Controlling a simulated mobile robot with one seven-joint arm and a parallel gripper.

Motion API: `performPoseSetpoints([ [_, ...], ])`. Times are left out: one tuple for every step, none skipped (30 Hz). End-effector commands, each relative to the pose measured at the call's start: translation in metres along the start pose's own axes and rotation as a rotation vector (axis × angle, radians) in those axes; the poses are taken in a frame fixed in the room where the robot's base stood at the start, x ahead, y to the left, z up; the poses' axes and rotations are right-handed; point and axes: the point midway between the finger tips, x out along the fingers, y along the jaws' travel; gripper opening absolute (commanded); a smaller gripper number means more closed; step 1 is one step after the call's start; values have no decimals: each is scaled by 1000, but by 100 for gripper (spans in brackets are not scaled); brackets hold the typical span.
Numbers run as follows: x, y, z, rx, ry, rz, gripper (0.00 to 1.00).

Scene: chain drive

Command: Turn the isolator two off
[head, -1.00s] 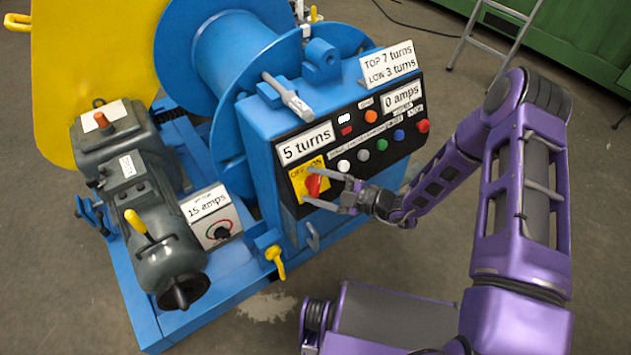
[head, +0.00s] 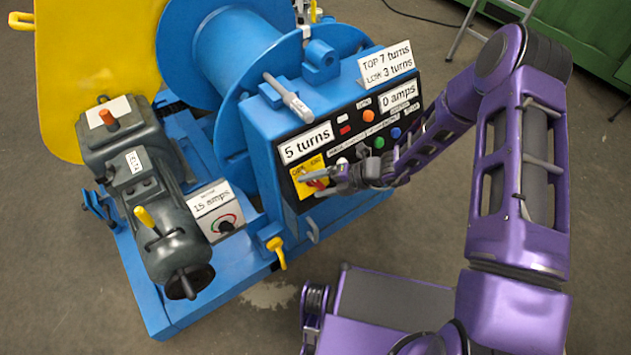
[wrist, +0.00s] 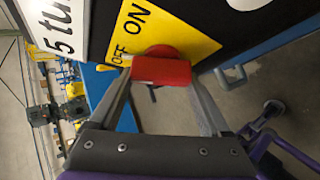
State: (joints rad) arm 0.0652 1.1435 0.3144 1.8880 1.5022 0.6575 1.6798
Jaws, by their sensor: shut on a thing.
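The isolator is a red turning handle (head: 318,184) on a yellow plate (head: 309,170) at the lower left of the black control panel. The plate is lettered OFF on its left and ON on its right. My gripper (head: 309,182) is at the handle, with its fingers partly covering it in the head view. In the wrist view the red handle (wrist: 162,70) sits between the two fingers of my gripper (wrist: 161,76), which is shut on it. One end of the handle lies close to the OFF lettering. The number of this isolator is not readable.
My arm covers the panel's right side. A grey motor (head: 150,195) stands at left; floor in front is clear.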

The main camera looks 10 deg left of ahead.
Motion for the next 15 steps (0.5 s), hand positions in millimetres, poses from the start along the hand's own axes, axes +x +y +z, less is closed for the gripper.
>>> performPoseSetpoints([
  [-1,1,1,-34,-1,-23,26],
  [-1,0,0,-54,-1,-38,26],
  [0,0,0,-80,0,-55,26],
  [0,0,0,-97,0,-69,26],
  [0,0,0,-115,-1,-81,26],
  [0,-1,1,-136,-1,-98,26],
  [0,-2,1,-152,-1,-108,26],
  [0,-2,1,-166,-2,-119,26],
  [0,-2,1,-186,-2,-132,26],
  [0,-2,1,-198,-2,-141,26],
  [0,-2,1,-211,-1,-150,26],
  [0,-2,1,-225,-1,-159,26],
  [0,-2,0,-234,-1,-166,26],
  [0,-2,0,-243,-1,-173,26],
  [0,-3,0,-253,-1,-180,26],
])
